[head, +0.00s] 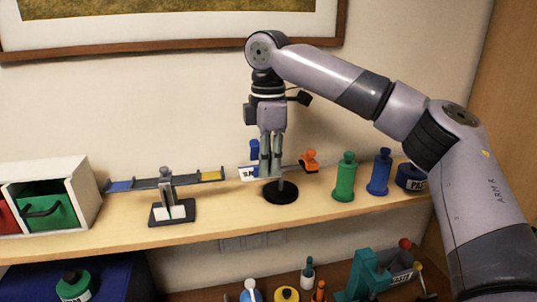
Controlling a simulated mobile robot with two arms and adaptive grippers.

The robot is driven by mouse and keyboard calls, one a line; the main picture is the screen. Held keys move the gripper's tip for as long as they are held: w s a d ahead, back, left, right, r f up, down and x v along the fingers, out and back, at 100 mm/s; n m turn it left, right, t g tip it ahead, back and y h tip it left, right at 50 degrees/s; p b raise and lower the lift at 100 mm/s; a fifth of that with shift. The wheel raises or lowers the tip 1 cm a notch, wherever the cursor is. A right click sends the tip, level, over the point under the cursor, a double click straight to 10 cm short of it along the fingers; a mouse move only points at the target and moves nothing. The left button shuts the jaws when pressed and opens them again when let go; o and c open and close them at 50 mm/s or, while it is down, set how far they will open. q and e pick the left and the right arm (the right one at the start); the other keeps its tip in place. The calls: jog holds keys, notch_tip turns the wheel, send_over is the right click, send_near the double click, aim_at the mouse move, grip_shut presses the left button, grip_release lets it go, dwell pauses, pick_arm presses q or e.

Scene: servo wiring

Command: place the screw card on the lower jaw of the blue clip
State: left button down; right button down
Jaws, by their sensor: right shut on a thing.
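A stand with a round black base (288,194) is on the wooden shelf. A blue part (254,147), likely the blue clip, shows just left of my right gripper. A white card (247,173) with dark marks, likely the screw card, lies just below the blue part. My right gripper (270,173) points straight down over the stand, its fingers shut at the card's right side. The fingers hide part of the card and clip, so I cannot tell whether the card touches the lower jaw. My left gripper is not in view.
An orange clip (309,160) is right of my fingers. Green (344,180) and blue (379,175) bottles stand further right. A balance-like beam (140,183) on a dark base (160,217) and a drawer box (83,188) are left. The shelf's front strip is clear.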

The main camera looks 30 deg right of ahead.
jog(key=shift+d+f, duration=0.15)
jog(key=shift+s+f, duration=0.15)
jog(key=c, duration=1.8)
grip_release()
notch_tip(320, 180, up, 12)
jog(key=shift+r, duration=0.2)
